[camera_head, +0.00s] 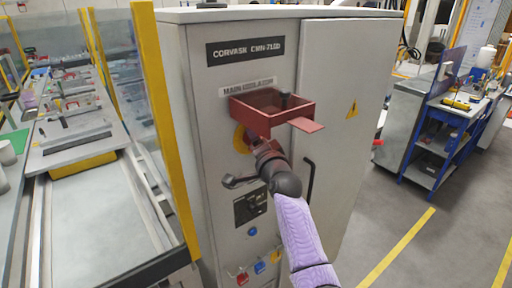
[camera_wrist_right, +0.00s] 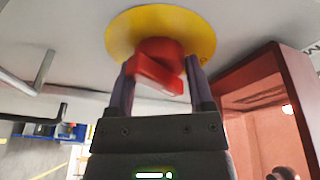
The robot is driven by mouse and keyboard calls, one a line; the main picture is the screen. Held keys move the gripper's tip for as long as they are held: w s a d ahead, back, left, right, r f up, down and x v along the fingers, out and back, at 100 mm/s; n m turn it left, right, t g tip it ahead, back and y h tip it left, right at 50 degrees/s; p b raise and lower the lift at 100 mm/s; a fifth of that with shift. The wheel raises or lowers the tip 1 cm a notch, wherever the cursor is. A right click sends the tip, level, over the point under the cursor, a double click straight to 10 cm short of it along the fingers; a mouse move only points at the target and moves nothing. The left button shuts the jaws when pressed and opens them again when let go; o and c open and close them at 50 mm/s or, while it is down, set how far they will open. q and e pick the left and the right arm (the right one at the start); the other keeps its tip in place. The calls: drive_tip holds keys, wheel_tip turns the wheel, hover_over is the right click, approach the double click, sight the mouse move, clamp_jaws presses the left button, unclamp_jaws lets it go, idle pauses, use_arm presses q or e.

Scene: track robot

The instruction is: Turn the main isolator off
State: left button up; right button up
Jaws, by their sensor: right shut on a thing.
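The main isolator is a red rotary handle (camera_wrist_right: 158,66) on a round yellow plate (camera_wrist_right: 198,38). In the wrist view the handle sits between the two fingers of my right gripper (camera_wrist_right: 160,82), which is shut on it. The handle looks turned at an angle to the fingers. In the head view only the left part of the yellow plate (camera_head: 239,139) shows, below the "MAIN ISOLATOR" label (camera_head: 248,87). My right gripper (camera_head: 256,148) and wrist hide the handle there. My left gripper is in neither view.
An open red box (camera_head: 268,121) juts from the grey cabinet (camera_head: 203,143) just above the isolator. It also shows close on the right in the wrist view (camera_wrist_right: 252,80). A lever (camera_head: 236,182) and a black door handle (camera_head: 309,180) stick out nearby. Open floor lies right.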

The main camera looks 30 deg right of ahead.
drive_tip(key=n, duration=0.1)
drive_tip(key=n+b, duration=0.1)
drive_tip(key=n, duration=0.1)
drive_tip(key=n+t+b, duration=0.1)
drive_tip(key=shift+f, duration=0.3)
drive_tip(key=shift+d+n+t+y+b, duration=0.1)
drive_tip(key=shift+n+t+y+b, duration=0.35)
drive_tip(key=shift+n, duration=1.05)
drive_tip(key=shift+r, duration=0.1)
drive_tip(key=o, duration=1.2)
drive_tip(key=shift+o, duration=0.2)
drive_tip(key=v, duration=1)
drive_tip(key=shift+r, duration=0.1)
